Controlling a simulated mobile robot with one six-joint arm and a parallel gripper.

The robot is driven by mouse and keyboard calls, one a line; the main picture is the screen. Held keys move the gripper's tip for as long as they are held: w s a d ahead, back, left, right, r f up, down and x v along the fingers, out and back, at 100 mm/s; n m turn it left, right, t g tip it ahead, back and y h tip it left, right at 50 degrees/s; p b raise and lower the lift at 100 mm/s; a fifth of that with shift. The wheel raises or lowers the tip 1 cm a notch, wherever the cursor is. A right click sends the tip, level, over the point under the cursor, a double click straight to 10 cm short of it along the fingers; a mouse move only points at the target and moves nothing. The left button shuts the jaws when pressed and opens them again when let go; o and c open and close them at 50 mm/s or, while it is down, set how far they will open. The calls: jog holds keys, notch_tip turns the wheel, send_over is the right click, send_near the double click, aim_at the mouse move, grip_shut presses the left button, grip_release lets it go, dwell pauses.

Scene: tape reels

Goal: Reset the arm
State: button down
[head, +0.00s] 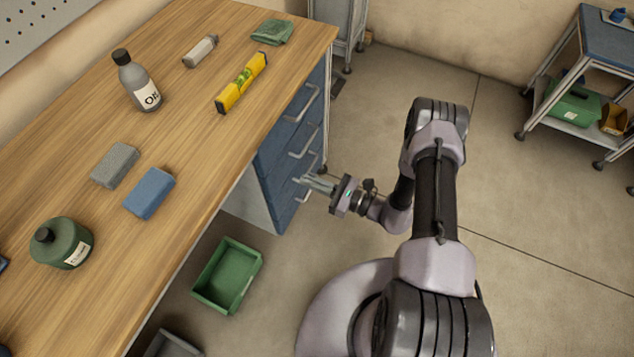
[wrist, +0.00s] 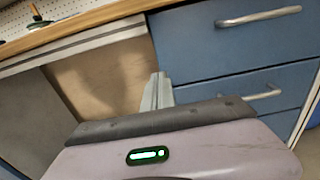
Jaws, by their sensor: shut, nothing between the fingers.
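My gripper (head: 318,185) is in front of the blue drawer cabinet (head: 274,165) under the workbench, beside its lower handles in the head view. In the wrist view my gripper (wrist: 157,92) has its fingers together with nothing between them, pointing toward the cabinet's left edge and the open space beside it. Two drawer handles show in the wrist view, an upper handle (wrist: 258,16) and a lower handle (wrist: 250,97). The drawers look closed. Whether the fingertips touch the cabinet cannot be told.
The wooden bench top (head: 190,140) carries an oil bottle (head: 137,80), a yellow level (head: 241,82), a blue block (head: 149,193), a grey block (head: 115,165) and a green jar (head: 61,243). A green bin (head: 228,276) stands on the floor. A cart (head: 590,75) stands right; floor between is clear.

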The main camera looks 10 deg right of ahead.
jog(key=s+a+r+n+g+h, duration=0.15)
jog(key=s+r+n+g, duration=0.4)
jog(key=r, duration=0.65)
jog(key=s+a+r+n+g, duration=0.25)
jog(key=r+n+g, duration=0.45)
jog(key=r, duration=0.5)
jog(key=s+d+r+n+t+h, duration=0.3)
jog(key=s+r+n+t+h, duration=0.1)
jog(key=r, duration=0.3)
jog(key=s+d+r+n+t+h, duration=0.3)
jog(key=s+d+r+n+h, duration=0.1)
jog(key=s+r+h, duration=0.2)
jog(key=shift+s+d+r+t+h, duration=0.15)
jog(key=shift+s+r+t+h, duration=0.2)
jog(key=shift+s+h, duration=0.3)
jog(key=shift+s, duration=0.1)
